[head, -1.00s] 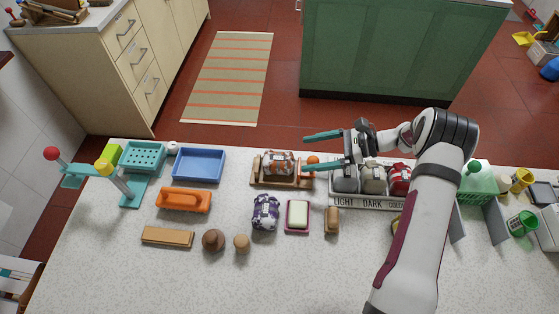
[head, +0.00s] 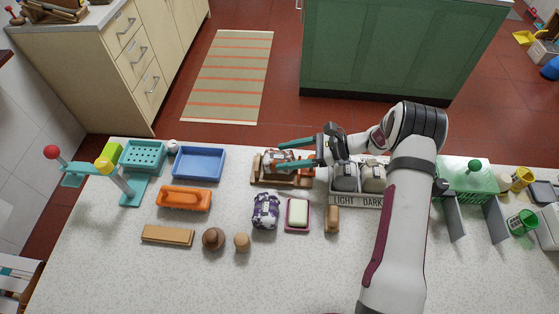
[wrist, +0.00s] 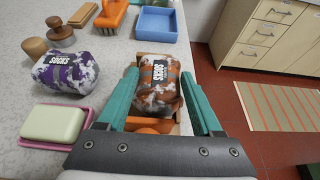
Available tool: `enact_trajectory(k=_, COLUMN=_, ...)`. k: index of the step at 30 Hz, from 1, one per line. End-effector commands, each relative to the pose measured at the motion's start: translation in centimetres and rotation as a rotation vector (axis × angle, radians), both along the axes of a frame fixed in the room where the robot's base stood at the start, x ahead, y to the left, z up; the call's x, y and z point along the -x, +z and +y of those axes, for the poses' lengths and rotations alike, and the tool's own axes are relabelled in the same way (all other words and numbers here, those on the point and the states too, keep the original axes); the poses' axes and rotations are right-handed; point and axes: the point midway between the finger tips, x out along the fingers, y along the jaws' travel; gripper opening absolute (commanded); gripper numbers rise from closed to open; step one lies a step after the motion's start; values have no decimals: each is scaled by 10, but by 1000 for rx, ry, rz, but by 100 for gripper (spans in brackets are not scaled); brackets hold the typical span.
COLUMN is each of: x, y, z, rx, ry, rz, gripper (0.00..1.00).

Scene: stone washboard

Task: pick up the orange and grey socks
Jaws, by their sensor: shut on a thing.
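The orange and grey socks (head: 274,160) are a rolled, mottled bundle with a dark band on the wooden washboard (head: 258,179). In the wrist view the socks (wrist: 157,95) show a black "SOCKS" label and lie between my two teal fingers. My gripper (head: 280,156) is shut on the socks, one finger on each side, reaching in from the right. The fingers hide part of the bundle in the head view. The bundle seems to rest on or just over the board; I cannot tell if there is a gap.
Purple and white socks (head: 265,211), a pink soap dish (head: 297,228) and a brush (head: 332,219) lie in front. A sorting tray marked LIGHT and DARK (head: 357,201) stands to the right, partly behind my arm. A blue tray (head: 199,163) stands left.

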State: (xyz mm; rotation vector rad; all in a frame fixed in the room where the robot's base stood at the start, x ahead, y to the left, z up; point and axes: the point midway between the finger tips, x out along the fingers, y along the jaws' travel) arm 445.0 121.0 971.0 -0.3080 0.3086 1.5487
Motion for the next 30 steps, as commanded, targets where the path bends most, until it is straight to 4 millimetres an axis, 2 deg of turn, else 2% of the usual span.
enact_trajectory(k=1, x=0, y=0, z=0, rx=0, ry=0, rz=0, gripper=28)
enact_trajectory(k=5, x=0, y=0, z=0, rx=0, ry=0, rz=0, gripper=5)
enact_trajectory(k=12, x=0, y=4, z=0, rx=0, ry=-1, rz=-1, gripper=4)
enact_trajectory(k=14, x=-1, y=13, z=0, rx=0, ry=0, rz=-3, gripper=4)
enact_trajectory(k=18, x=-1, y=51, z=0, rx=0, ry=0, rz=-6, gripper=4)
enact_trajectory(k=23, x=-1, y=87, z=0, rx=0, ry=0, rz=-3, gripper=4)
enact_trajectory(k=26, x=-2, y=96, z=12, rx=-1, ry=5, rz=-4, gripper=4)
enact_trajectory(k=29, x=-6, y=94, z=42, rx=-4, ry=13, rz=-11, gripper=4)
enact_trajectory(k=30, x=-7, y=91, z=59, rx=-6, ry=15, rz=-13, gripper=4)
